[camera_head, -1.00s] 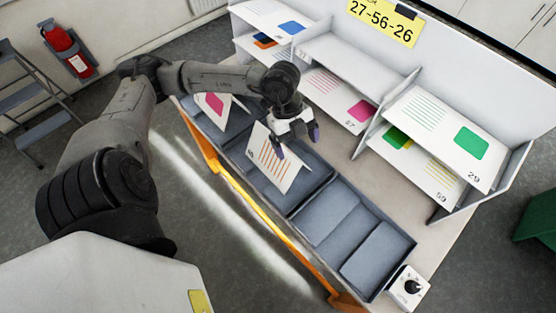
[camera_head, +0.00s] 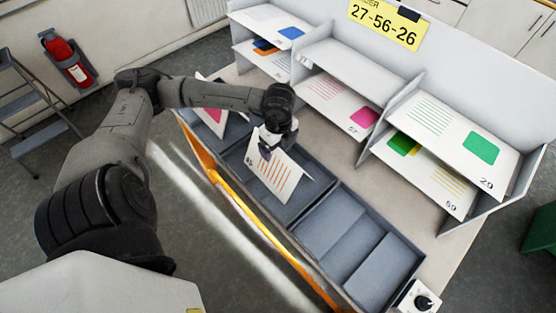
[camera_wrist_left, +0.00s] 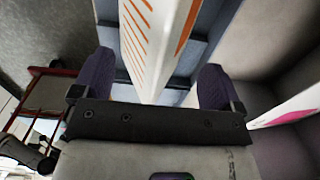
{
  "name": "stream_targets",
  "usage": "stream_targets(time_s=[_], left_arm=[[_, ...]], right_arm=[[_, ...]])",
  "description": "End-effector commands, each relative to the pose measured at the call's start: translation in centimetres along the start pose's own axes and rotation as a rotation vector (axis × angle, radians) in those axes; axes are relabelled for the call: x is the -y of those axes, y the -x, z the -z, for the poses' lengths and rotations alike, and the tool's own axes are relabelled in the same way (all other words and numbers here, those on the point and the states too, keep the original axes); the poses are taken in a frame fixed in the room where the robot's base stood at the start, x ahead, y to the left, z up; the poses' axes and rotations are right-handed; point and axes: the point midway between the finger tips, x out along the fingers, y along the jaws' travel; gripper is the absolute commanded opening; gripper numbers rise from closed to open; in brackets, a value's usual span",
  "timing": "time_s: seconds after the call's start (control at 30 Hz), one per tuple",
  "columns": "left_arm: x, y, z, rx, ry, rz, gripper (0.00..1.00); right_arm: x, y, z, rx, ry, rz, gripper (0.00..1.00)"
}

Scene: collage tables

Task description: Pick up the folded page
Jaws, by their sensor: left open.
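The folded page (camera_head: 276,181) is white with orange stripes and stands tented in the middle grey tray. My left gripper (camera_head: 268,150) is over the page's upper edge, pointing down, and is open. In the left wrist view the page (camera_wrist_left: 150,40) rises between the two spread purple fingers of the left gripper (camera_wrist_left: 155,76), with gaps on both sides. The fingers do not appear closed on it. My right gripper is not in view.
A page with a pink patch (camera_head: 211,116) stands in the far-left tray. The near tray (camera_head: 345,240) holds no page. White shelves with flat pages, such as page 29 (camera_head: 445,120), rise behind. A dial box (camera_head: 418,298) is at the near end.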

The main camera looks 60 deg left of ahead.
Motion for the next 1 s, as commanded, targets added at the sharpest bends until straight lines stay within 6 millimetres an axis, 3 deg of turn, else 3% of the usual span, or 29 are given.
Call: stream_targets(time_s=[0.17,0.53,0.8,1.0], left_arm=[[-0.1,-0.7,0.0,-0.001,0.000,-0.002,0.92],[-0.2,-5.0,0.0,-0.002,-0.001,-0.002,0.92],[-0.1,-5.3,-0.1,-0.002,-0.001,-0.001,0.92],[-0.1,-5.3,-0.1,-0.002,-0.001,-0.001,0.72]], right_arm=[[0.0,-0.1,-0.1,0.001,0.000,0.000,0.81],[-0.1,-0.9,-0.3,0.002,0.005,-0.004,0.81],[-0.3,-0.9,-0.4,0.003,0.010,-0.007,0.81],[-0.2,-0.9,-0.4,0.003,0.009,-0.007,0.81]])
